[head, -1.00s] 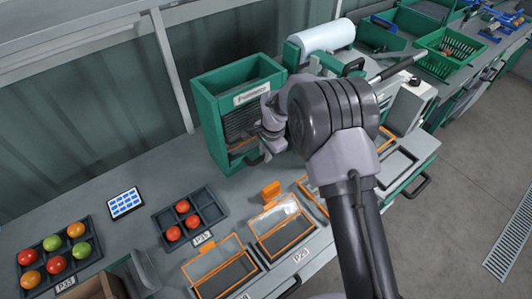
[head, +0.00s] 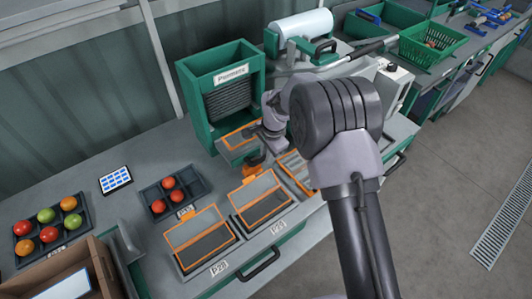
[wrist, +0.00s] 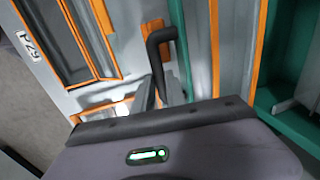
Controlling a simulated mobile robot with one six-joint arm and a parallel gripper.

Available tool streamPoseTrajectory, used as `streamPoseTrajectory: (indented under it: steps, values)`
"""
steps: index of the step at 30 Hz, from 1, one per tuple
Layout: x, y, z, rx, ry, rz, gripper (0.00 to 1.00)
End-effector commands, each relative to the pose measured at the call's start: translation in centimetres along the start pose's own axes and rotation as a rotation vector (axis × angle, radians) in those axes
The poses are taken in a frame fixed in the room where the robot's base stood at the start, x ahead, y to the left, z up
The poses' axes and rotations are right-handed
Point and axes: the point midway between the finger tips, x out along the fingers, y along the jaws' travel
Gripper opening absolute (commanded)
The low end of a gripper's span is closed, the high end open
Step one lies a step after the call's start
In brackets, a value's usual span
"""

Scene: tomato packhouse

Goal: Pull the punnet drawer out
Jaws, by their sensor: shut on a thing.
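The green punnet dispenser (head: 191,98) stands at the back of the bench, with a "Punnets" label and a stack of dark punnets (head: 229,97) inside. Its orange-edged drawer (head: 236,141) sticks out at the bottom front; its grey floor and orange rim (wrist: 262,40) show in the wrist view. My gripper (head: 258,146) is at the drawer's front, shut on the black drawer handle (wrist: 153,50). In the wrist view the handle runs down between the fingers (wrist: 160,95).
A small orange block (head: 256,160) stands on the bench close by my gripper. Orange-framed lidded punnets (head: 200,238) lie in front, with a dark tray of red tomatoes (head: 184,182) to the left. A wrap roll (head: 300,28) is behind right.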

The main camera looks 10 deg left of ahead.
Motion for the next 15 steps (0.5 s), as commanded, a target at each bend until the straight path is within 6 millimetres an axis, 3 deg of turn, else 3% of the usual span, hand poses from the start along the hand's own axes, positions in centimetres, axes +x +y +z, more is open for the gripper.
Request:
streamPoseTrajectory:
  steps: [9, 10, 12, 13, 15]
  values:
    - [-0.26, -0.28, -0.04, 0.000, 0.002, -0.006, 0.00]
    - [-0.25, -0.27, -0.04, 0.000, 0.002, -0.006, 0.18]
    - [-0.23, -0.25, -0.04, 0.000, 0.002, -0.006, 0.32]
    - [-0.23, -0.24, -0.03, 0.000, 0.002, -0.006, 0.38]
    - [-0.22, -0.24, -0.03, 0.000, 0.002, -0.005, 0.38]
